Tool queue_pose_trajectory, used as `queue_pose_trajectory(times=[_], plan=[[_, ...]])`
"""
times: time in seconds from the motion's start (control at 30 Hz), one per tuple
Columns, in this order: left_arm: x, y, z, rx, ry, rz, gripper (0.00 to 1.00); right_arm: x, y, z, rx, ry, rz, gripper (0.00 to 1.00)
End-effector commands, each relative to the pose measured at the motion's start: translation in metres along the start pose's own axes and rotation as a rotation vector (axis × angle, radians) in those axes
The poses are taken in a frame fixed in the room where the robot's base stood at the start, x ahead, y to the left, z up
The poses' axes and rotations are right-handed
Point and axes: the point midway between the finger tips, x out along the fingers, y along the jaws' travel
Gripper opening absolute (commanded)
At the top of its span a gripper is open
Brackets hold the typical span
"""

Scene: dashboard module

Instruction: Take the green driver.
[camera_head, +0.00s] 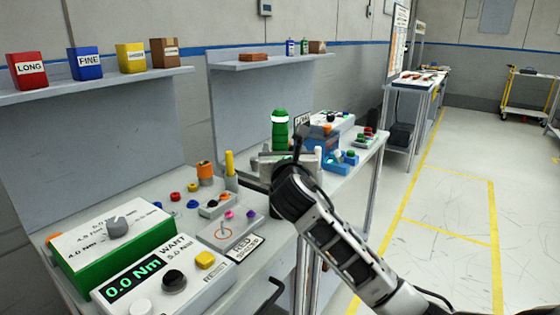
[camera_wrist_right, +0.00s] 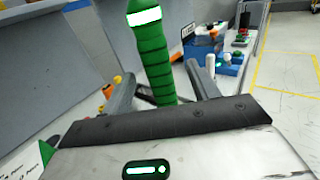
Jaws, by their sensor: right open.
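The green driver (camera_head: 279,128) stands upright on the bench, with a ribbed green handle and a white band near its top. In the right wrist view the green driver (camera_wrist_right: 150,50) rises between the two fingers, leaning slightly in the picture. My right gripper (camera_head: 288,160) is at the driver's lower part. In the wrist view my right gripper (camera_wrist_right: 157,80) is open, with one finger on each side of the handle and gaps visible. The driver's lower end is hidden behind the gripper. My left gripper is not in view.
An orange-topped holder (camera_head: 205,172) and a yellow post (camera_head: 230,163) stand left of the gripper. A green torque box (camera_head: 113,240) and a display reading 0.0 Nm (camera_head: 133,280) are at front left. Blue fixtures (camera_head: 333,160) stand to the right. The upper shelf (camera_head: 90,85) holds coloured boxes.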

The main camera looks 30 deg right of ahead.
Motion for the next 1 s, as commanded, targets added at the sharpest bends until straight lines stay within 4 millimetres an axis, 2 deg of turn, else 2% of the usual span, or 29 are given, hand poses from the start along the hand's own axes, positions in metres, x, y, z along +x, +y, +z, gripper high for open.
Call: queue_pose_trajectory(times=[0.13,0.4,0.7,0.77,0.9,0.93,1.0], plan=[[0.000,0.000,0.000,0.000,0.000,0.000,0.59,0.011,0.001,-0.002,0.002,0.001,-0.001,0.60],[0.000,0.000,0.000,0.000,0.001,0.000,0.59,0.049,0.004,-0.005,0.002,0.002,-0.001,0.60],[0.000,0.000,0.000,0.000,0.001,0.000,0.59,0.054,0.004,-0.005,0.001,0.001,0.000,0.60],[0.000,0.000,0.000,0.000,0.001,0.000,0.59,0.054,0.004,-0.006,0.001,0.001,0.000,0.46],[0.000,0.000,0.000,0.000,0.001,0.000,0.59,0.054,0.004,-0.006,0.000,0.001,0.000,0.07],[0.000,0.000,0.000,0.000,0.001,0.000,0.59,0.054,0.004,-0.006,0.001,0.001,0.000,0.00],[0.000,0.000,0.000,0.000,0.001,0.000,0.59,0.054,0.004,-0.003,0.001,-0.004,0.001,0.00]])
